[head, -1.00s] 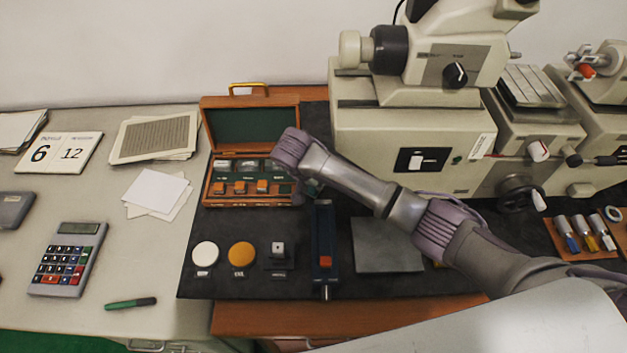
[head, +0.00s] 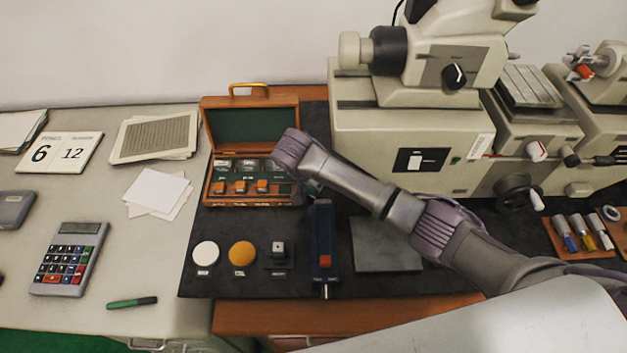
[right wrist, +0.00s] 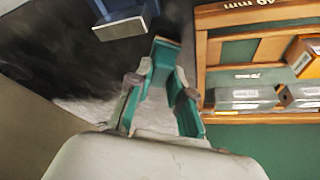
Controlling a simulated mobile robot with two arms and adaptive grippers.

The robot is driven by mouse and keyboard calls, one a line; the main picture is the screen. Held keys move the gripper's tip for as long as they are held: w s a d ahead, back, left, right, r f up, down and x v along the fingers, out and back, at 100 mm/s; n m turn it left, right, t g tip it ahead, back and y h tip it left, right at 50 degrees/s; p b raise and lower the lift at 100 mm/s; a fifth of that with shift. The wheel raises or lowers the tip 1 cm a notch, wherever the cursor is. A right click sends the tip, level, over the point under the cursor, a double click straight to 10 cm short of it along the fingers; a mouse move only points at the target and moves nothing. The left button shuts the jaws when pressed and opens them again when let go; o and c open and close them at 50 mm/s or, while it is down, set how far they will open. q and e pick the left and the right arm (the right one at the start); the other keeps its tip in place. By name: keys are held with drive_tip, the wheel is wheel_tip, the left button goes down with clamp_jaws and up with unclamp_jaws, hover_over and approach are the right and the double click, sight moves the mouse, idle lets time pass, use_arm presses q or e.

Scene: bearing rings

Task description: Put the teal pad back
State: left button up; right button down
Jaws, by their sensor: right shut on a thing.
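My right gripper (right wrist: 160,95) points down beside the right edge of the open wooden case (right wrist: 203,60). It is shut on the teal pad (right wrist: 163,62), which stands out past the fingertips with a thin tan end. The finger linings also look teal, so where the pad stops is hard to tell. In the head view the case (head: 252,203) stands left of my right wrist, and my forearm hides most of the gripper and pad. The pad is held apart from the case, over the dark mat (right wrist: 55,50). My left gripper is out of view.
A blue stand (head: 322,235) is close in front of the gripper; it also shows in the right wrist view (right wrist: 120,18). The case holds orange and grey blocks, with its lid (head: 250,125) raised behind. A grey plate (head: 385,245) and a large machine (head: 405,145) lie to the right.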

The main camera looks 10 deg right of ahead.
drive_tip(key=shift+f, duration=0.25)
drive_tip(key=c, duration=1)
unclamp_jaws()
wheel_tip(320, 180, up, 9)
drive_tip(key=p, duration=0.9)
drive_tip(key=shift+f, duration=0.2)
drive_tip(key=shift+f, duration=0.1)
